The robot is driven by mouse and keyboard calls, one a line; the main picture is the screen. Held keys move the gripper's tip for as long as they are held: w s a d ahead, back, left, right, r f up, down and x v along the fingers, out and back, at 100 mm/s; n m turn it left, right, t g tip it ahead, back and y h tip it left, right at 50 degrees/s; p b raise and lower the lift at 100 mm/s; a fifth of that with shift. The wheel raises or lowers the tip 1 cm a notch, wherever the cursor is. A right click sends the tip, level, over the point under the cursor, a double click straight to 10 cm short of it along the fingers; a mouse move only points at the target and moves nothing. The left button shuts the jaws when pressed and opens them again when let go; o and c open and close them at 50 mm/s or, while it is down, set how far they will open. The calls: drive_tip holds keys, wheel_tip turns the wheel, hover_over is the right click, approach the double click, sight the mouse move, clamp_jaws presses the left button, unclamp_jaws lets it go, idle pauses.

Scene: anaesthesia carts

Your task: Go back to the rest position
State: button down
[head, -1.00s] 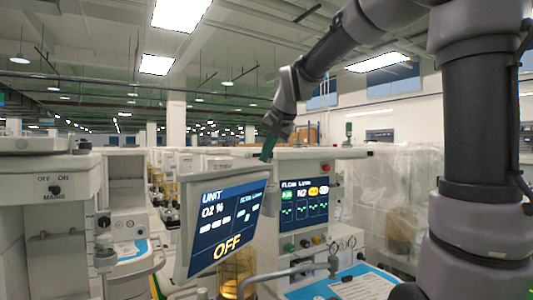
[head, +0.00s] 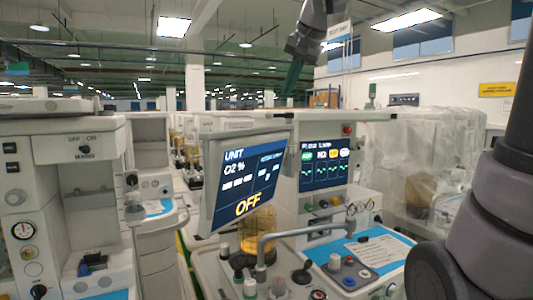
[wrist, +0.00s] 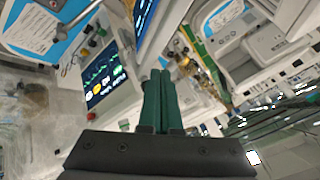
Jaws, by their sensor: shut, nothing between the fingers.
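My gripper (head: 291,78) is raised high in the head view, above and behind the tilted monitor, with its green fingers pointing down. In the wrist view its two green fingers (wrist: 158,98) lie side by side, shut, with nothing between them. They are clear of the carts. The upper part of my arm runs out of the top of the head view, and a thick dark part of it fills the right side.
A tilted monitor (head: 243,181) reading OFF stands in front of a cart with a second screen (head: 325,163). Another cart (head: 75,150) with a MAINS switch is at left. A plastic-wrapped unit (head: 425,160) stands at right. The space above the carts is free.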

drive_tip(key=s+d+f, duration=1.3)
drive_tip(key=s+f, duration=0.2)
drive_tip(key=s, duration=0.1)
drive_tip(key=shift+d+h, duration=0.25)
drive_tip(key=shift+h, duration=0.15)
drive_tip(key=shift+s, duration=0.1)
